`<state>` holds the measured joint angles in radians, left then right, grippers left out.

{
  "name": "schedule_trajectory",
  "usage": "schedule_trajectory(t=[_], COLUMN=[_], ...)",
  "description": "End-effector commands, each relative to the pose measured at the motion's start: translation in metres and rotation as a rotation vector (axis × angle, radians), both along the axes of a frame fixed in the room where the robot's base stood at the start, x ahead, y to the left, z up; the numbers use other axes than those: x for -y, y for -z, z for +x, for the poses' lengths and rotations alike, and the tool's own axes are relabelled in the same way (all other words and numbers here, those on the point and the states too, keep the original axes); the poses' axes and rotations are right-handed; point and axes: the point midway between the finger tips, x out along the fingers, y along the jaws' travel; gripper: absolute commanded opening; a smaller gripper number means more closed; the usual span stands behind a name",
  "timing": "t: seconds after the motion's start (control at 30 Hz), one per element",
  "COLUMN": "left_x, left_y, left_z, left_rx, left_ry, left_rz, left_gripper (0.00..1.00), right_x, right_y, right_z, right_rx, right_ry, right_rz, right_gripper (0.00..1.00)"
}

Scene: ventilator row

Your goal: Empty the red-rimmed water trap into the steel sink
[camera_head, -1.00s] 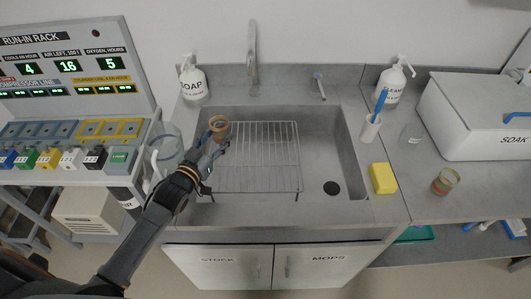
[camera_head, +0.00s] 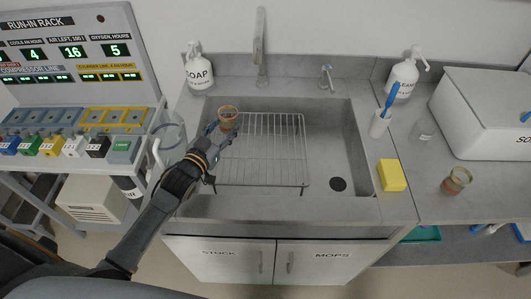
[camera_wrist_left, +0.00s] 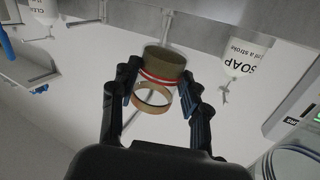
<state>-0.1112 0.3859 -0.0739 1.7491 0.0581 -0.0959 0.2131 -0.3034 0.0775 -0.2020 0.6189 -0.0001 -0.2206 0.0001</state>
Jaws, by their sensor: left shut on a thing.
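My left gripper (camera_head: 221,127) is shut on a small round water trap (camera_head: 228,114), held over the left part of the steel sink (camera_head: 325,140), by the wire rack's far left corner. In the left wrist view, the trap (camera_wrist_left: 166,62) sits between both fingers (camera_wrist_left: 160,98). It has a tan body, a red and white band, and a pale tan ring at the near end. I cannot tell whether it holds water. A second, similar trap (camera_head: 456,181) with a reddish band stands on the right counter. My right gripper is not in view.
The wire rack (camera_head: 262,185) fills the sink's left half; the drain (camera_head: 338,184) lies right of it. The faucet (camera_head: 261,45) rises behind. A soap bottle (camera_head: 199,72), a yellow sponge (camera_head: 391,175) and a brush cup (camera_head: 379,124) stand around the sink.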

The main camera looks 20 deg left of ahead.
Motion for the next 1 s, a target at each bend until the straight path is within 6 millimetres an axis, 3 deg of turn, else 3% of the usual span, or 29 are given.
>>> schedule_trajectory(t=[0.47, 0.8, 1.0], left_x=[0.016, 0.029, 0.038], left_y=[0.007, -0.002, 0.007], left_z=[0.001, 0.001, 0.001], left_rx=[-0.004, -0.006, -0.010], left_ry=[-0.001, 0.000, 0.001], left_rz=[0.237, 0.408, 0.507], left_gripper=[0.14, 0.14, 0.14], right_x=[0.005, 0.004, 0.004], right_y=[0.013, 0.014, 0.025], right_z=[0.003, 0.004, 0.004], right_rx=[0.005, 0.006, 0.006], right_ry=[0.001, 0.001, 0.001], right_rz=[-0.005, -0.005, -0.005], right_gripper=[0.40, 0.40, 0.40])
